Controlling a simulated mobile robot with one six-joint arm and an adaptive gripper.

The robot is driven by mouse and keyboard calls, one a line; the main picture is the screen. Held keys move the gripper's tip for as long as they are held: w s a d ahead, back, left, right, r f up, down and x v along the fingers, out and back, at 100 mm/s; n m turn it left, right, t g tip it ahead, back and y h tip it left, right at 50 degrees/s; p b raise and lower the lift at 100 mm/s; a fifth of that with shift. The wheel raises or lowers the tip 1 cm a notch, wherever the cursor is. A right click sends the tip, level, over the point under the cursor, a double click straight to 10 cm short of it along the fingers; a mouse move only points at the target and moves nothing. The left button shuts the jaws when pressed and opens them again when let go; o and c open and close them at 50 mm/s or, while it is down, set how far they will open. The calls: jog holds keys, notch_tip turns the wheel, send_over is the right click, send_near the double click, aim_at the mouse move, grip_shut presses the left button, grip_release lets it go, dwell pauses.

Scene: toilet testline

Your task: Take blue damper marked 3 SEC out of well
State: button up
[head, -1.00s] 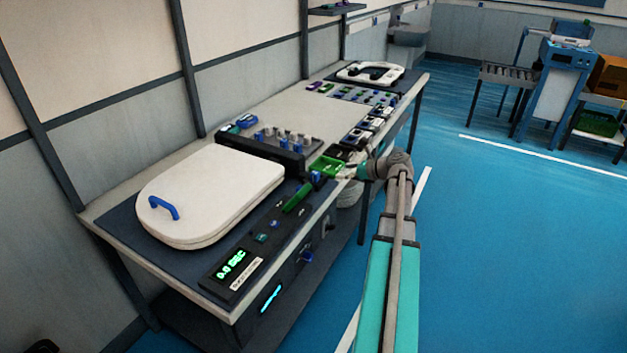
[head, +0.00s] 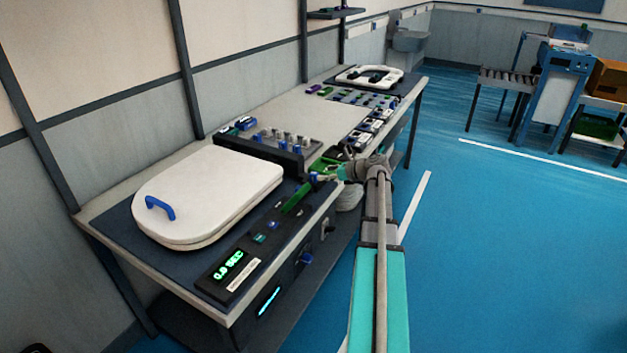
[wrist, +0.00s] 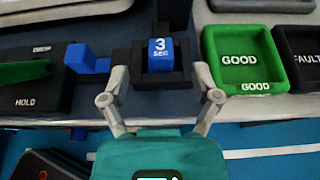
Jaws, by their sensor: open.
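The blue damper (wrist: 161,54), marked 3 SEC in white, sits upright in a dark square well (wrist: 181,75) at the bench edge in the wrist view. My gripper (wrist: 160,78) is open, with one finger on each side of the well. The fingers appear apart from the damper, and nothing is held. In the head view my gripper (head: 326,177) is at the front edge of the bench, and its fingers are too small there to make out.
A green GOOD tray (wrist: 241,58) lies right of the well, with a FAULT tray (wrist: 306,58) beyond. Left are a blue block (wrist: 88,58) and a green lever (wrist: 28,74) by HOLD lettering. A white toilet lid (head: 210,190) lies on the bench (head: 130,215).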

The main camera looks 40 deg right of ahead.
aim_at(316, 173)
jog(key=b+x, duration=0.1)
jog(key=x, duration=0.2)
jog(key=shift+w+f, duration=0.2)
jog(key=shift+f, duration=0.05)
jog(key=shift+b+x, duration=0.45)
jog(key=shift+x, duration=0.3)
jog(key=shift+a+r, duration=0.1)
jog(key=shift+r, duration=0.05)
grip_shut()
